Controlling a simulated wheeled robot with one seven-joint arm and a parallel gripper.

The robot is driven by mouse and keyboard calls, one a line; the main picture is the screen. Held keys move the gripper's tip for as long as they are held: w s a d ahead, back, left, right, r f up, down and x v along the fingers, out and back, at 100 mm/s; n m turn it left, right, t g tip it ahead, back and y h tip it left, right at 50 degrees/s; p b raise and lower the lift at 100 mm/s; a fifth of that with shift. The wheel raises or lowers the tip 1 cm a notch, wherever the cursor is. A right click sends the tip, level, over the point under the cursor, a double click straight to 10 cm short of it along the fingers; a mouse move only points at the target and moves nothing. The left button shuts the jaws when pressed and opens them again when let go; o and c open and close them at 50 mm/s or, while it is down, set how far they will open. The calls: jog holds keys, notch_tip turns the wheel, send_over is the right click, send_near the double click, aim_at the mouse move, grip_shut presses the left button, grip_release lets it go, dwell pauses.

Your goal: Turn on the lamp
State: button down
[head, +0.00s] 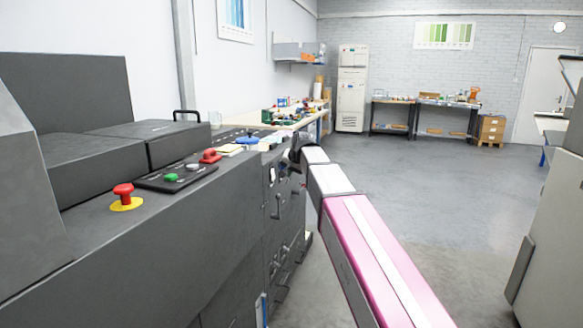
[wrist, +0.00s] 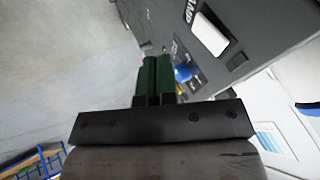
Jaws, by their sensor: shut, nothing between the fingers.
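A white rocker switch (wrist: 209,34) sits on the dark grey panel (wrist: 262,24) in the wrist view, beside partly cut-off lettering that reads "AMP". A small white switch (head: 272,173) also shows on the end face of the dark machine in the head view. My gripper (wrist: 155,60) has its green fingers together with nothing between them. In the wrist view the fingertips are left of and below the white switch, apart from it in the picture. In the head view my gripper (head: 298,150) is at the machine's far right end, its fingers hidden. I cannot make out a lamp.
A blue knob (wrist: 183,73) is just right of my fingers. The dark machine (head: 150,240) fills the left, with a red button (head: 123,190) and a control panel (head: 177,178) on top. A cluttered bench (head: 300,122) stands behind. The grey floor (head: 450,190) is open to the right.

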aim_at(274, 177)
jog(key=w+a+f, duration=0.2)
jog(key=a+f, duration=0.1)
jog(key=shift+w+a, duration=0.2)
jog(key=shift+w, duration=0.05)
jog(key=shift+w+a, duration=0.2)
jog(key=shift+a, duration=0.45)
jog(key=shift+w+a+f, duration=0.1)
jog(key=shift+a+f, duration=0.05)
jog(key=shift+a, duration=0.15)
jog(key=shift+r, duration=0.85)
